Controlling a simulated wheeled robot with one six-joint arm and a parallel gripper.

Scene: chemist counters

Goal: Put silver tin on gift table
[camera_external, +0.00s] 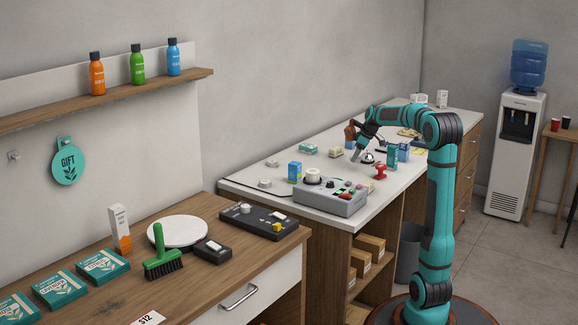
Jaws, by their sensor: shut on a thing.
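My gripper (358,152) hangs over the middle of the far white-topped counter (233,183), reached by my arm from the right. It is shut on a small grey thing at its fingertips. The view is too small to tell for certain whether that is the silver tin. A silver dome on a dark base, like a desk bell (367,158), is just to its right.
The wooden counter holds teal boxes (102,265), a white round plate (178,231), a green brush (163,257), an orange-and-white box (120,228) and black devices (258,221). A grey control box (330,197) and a red stamp (380,171) stand on the white-topped counter.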

